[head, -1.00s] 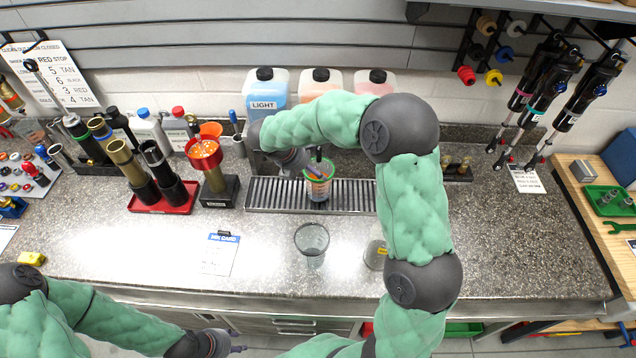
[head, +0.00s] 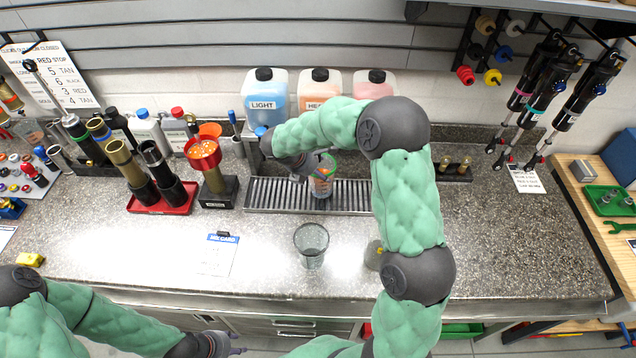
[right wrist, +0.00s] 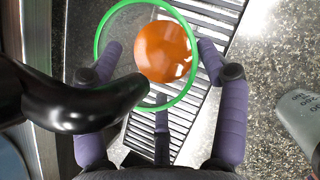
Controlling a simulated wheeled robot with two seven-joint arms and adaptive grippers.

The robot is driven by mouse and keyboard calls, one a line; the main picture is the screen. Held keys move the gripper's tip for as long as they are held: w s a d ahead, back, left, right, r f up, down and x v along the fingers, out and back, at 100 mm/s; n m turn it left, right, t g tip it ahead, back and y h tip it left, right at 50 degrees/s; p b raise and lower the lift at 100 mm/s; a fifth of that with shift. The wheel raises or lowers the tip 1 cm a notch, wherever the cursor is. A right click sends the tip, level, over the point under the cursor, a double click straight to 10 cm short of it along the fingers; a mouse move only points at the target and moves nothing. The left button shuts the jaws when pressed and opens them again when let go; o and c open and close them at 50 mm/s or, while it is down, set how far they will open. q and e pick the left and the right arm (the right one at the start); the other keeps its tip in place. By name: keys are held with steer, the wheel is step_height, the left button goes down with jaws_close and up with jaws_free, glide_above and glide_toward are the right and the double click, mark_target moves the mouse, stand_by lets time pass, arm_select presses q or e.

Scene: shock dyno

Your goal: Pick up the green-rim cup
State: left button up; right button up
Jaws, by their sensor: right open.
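The green-rim cup (head: 322,186) stands on the slatted drip tray, partly covered by my right gripper in the head view. In the right wrist view its green rim (right wrist: 103,33) circles an orange content (right wrist: 165,52). My right gripper (right wrist: 160,60) is open, with purple fingers on either side of the cup and one below it in the picture. Whether any finger touches the cup I cannot tell. In the head view the right gripper (head: 308,166) is at the cup's upper left. My left gripper (head: 236,350) is low at the counter's front, away from the cup; its jaws are too small to read.
A black curved tap (right wrist: 85,105) crosses the right wrist view close to the cup. The drip tray (head: 260,197) lies below jugs (head: 266,98). An empty clear cup (head: 311,246) stands in front. An orange-topped holder (head: 204,155) is to the left.

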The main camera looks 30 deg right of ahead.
steer(key=shift+f, duration=0.1)
jaws_close()
steer(key=shift+w+r, duration=0.1)
steer(key=shift+r, duration=0.15)
